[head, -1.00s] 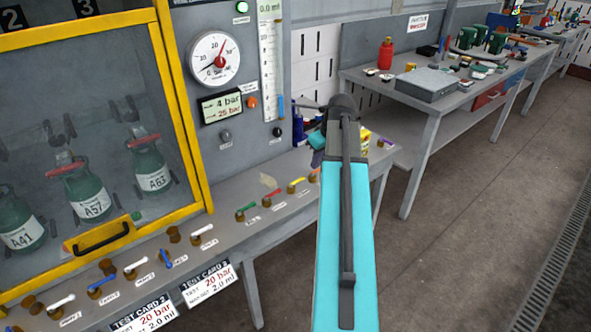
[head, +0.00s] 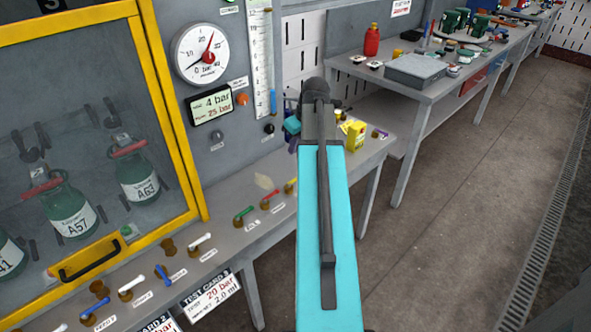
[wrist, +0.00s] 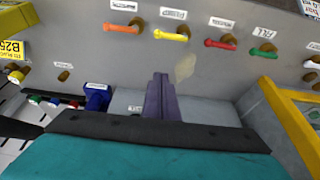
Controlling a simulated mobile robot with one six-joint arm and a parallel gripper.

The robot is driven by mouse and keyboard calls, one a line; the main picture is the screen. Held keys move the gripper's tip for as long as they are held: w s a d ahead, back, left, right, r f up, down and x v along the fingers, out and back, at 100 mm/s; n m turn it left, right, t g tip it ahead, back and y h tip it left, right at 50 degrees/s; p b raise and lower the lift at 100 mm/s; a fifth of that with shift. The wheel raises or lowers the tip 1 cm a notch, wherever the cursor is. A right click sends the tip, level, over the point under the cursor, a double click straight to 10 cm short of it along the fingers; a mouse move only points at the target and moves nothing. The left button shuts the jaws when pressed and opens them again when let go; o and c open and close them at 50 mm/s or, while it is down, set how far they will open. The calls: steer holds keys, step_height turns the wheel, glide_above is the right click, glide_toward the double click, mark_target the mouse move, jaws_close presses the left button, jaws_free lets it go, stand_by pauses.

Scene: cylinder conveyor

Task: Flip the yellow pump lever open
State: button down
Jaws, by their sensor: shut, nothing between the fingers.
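The yellow lever (head: 290,186) sits on the bench in the head view, partly hidden behind my arm. In the wrist view the yellow lever (wrist: 171,35) shows whole near the top, lying sideways from its brass valve body, with a small label above it. My gripper (wrist: 160,82) is shut and empty, its purple fingers together below the lever in the wrist picture and apart from it. In the head view my arm hides most of the gripper.
A yellow box (head: 355,134) and a blue object (wrist: 97,97) stand nearby. The yellow-framed cabinet (head: 168,100) is at left.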

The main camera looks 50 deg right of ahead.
mark_target(294, 181)
steer(key=shift+f, duration=0.15)
steer(key=shift+p+x, duration=0.85)
steer(key=shift+x, duration=3.8)
steer(key=shift+s+f, duration=0.1)
steer(key=shift+f, duration=0.15)
steer(key=shift+s+f+p, duration=0.1)
steer(key=shift+s+p, duration=0.3)
steer(key=shift+s, duration=0.6)
steer(key=shift+s+f, duration=0.25)
steer(key=shift+s, duration=0.55)
steer(key=shift+s, duration=0.2)
